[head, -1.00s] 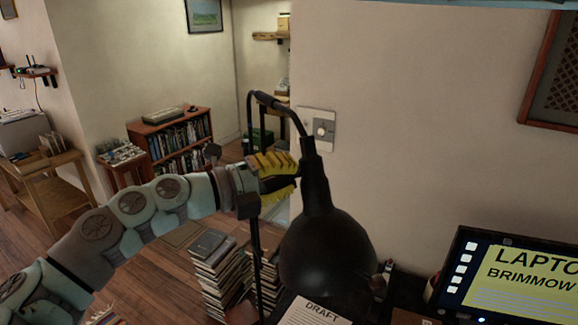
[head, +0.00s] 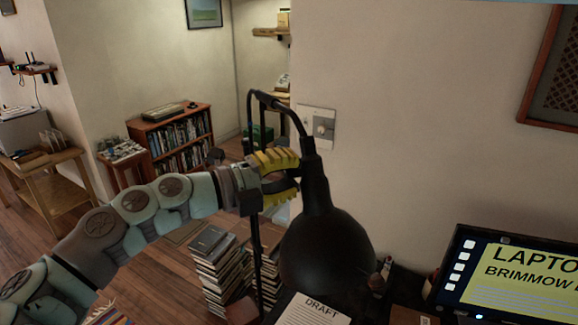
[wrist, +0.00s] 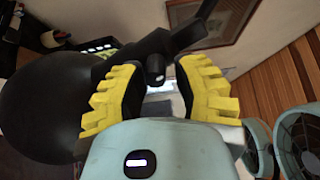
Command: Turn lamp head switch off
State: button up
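The black desk lamp has a round shade (head: 325,250) hanging from a bent arm, left of the laptop. In the wrist view the shade (wrist: 50,95) fills the left side. A small black switch stub (wrist: 155,72) with a pale end sticks out from the lamp's neck. My gripper (head: 297,174) has yellow ribbed fingers and is at the left side of the neck. In the wrist view my gripper (wrist: 160,70) is open, with the stub between the fingertips and a gap on each side. In the head view the stub is hidden.
A laptop (head: 510,275) stands at the right on the dark desk. A paper marked DRAFT (head: 310,312) lies below the shade. Book stacks (head: 225,270) stand behind the lamp's post. A wall switch (head: 323,128) is on the wall behind.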

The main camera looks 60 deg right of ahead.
jog(key=o, duration=0.3)
jog(key=shift+w+f, duration=0.1)
jog(key=shift+w+a, duration=0.3)
jog(key=shift+v, duration=5.65)
jog(key=shift+s, duration=0.15)
